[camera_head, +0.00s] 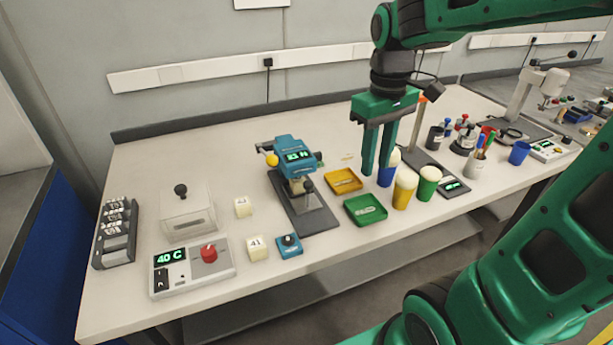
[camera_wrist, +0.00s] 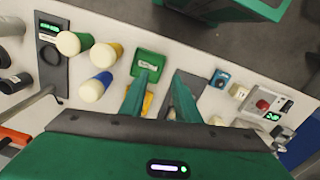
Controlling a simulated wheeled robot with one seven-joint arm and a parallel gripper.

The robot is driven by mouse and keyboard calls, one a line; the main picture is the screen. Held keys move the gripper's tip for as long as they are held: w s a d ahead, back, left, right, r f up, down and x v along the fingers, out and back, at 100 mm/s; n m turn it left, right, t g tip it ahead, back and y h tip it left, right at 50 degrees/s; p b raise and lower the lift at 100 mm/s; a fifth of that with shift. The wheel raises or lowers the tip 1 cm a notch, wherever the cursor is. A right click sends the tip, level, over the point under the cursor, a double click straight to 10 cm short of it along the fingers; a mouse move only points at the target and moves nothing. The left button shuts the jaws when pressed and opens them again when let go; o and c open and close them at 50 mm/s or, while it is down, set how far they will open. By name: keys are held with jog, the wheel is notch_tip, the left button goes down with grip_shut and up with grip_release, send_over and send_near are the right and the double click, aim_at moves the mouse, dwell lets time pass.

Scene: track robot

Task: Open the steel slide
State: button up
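My gripper (camera_head: 376,170) hangs fingers-down above the middle of the bench, beside the cups and trays. In the wrist view my gripper (camera_wrist: 159,80) has its two green fingers apart with nothing between them. I cannot clearly make out a steel slide. A blue device with a lit display (camera_head: 290,150) stands on a dark base plate (camera_head: 305,213) to the left of my gripper. It has a yellow ball knob (camera_head: 271,160) on its left side. A clear lidded box (camera_head: 186,216) with a black knob stands further left.
A green tray (camera_head: 354,203) and a yellow tray (camera_head: 335,187) lie near my gripper. A control box reading 40 C (camera_head: 180,280) and a blue button box (camera_head: 289,246) sit near the front edge.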

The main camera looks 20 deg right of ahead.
aim_at(309, 182)
jog(key=w+a+r+n, duration=0.2)
jog(key=w+a+n, duration=0.5)
jog(key=w+a, duration=0.35)
jog(key=f, duration=1.1)
jog(key=shift+s+a, duration=0.35)
jog(key=shift+s, duration=0.05)
grip_shut()
